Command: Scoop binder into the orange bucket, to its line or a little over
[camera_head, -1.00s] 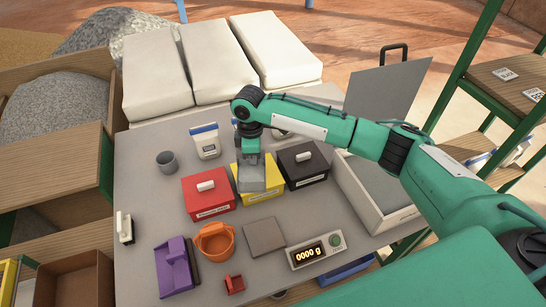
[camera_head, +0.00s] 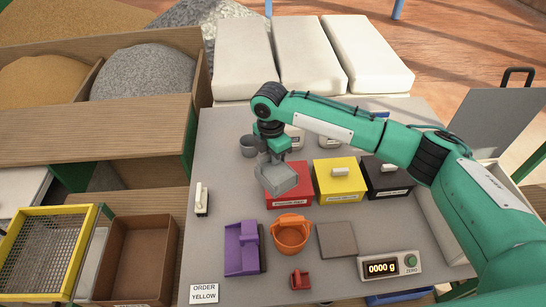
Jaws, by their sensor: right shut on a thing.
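The orange bucket (camera_head: 291,235) stands upright on the grey table, between the purple block press (camera_head: 241,249) and a flat brown-grey plate (camera_head: 337,240). Its fill line and contents are not clear. My right gripper (camera_head: 272,153) is shut on a grey scoop (camera_head: 277,179). The scoop hangs over the left part of the red box (camera_head: 288,202), behind the bucket and apart from it. I cannot tell if the scoop holds anything. No container reads clearly as binder. A grey heap (camera_head: 142,73) and a tan heap (camera_head: 42,82) lie in wooden bins at upper left. My left gripper is out of view.
A yellow box (camera_head: 338,197) and a black box (camera_head: 386,192) stand right of the red one. A scale (camera_head: 390,268) reads 0000 g. A card (camera_head: 204,294) says ORDER YELLOW. A grey cup (camera_head: 248,147) stands behind left. White sacks (camera_head: 308,58) line the back.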

